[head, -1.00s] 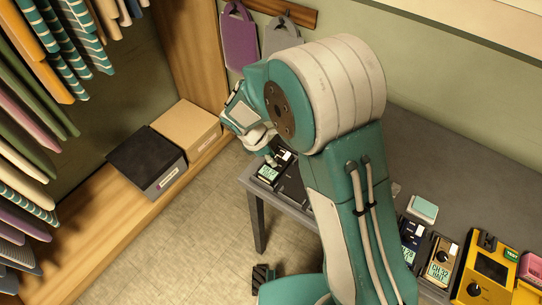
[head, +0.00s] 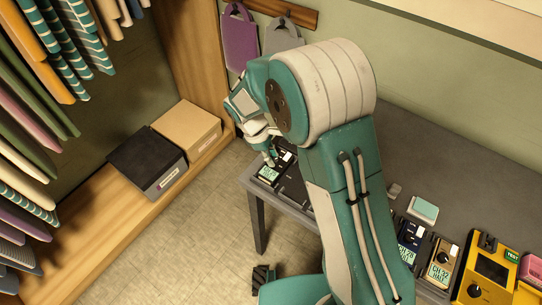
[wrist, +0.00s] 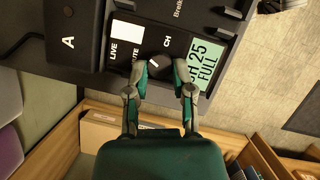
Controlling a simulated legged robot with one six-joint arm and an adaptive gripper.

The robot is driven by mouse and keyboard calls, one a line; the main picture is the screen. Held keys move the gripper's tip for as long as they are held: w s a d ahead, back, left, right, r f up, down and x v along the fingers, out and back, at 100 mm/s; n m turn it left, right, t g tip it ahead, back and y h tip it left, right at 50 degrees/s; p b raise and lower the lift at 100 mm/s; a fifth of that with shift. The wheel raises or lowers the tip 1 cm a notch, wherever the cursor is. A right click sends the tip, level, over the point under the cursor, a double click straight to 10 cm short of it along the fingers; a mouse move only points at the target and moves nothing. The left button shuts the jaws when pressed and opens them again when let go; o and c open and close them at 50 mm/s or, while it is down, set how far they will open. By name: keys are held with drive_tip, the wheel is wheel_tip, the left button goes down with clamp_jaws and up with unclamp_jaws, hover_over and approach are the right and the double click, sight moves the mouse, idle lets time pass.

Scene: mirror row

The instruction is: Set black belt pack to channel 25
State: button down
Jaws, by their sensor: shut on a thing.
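The black belt pack (wrist: 185,30) lies on the table, in the upper middle of the wrist view. Its green display (wrist: 203,65) reads CH 25 FULL. Its dark round knob (wrist: 157,64), with a white pointer line, sits beside the CH label. My gripper (wrist: 161,74) is shut on the knob, one finger on each side, partly covering it. In the head view the belt pack's display (head: 269,174) shows at the table's left end, with my gripper (head: 272,161) over the pack; my wrist and arm hide part of it.
A black unit marked A (wrist: 68,35) lies beside the pack. More belt packs (head: 438,265), a yellow tester (head: 487,275) and a pale green block (head: 422,208) are at the table's right. A black box (head: 147,160) and a tan box (head: 187,130) sit on the wooden bench.

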drive_tip(key=shift+d+f+m+g, duration=0.15)
drive_tip(key=shift+m+g, duration=0.35)
drive_tip(key=shift+m, duration=0.7)
drive_tip(key=shift+s, duration=0.1)
drive_tip(key=shift+c, duration=2.3)
unclamp_jaws()
drive_tip(key=v, duration=1.2)
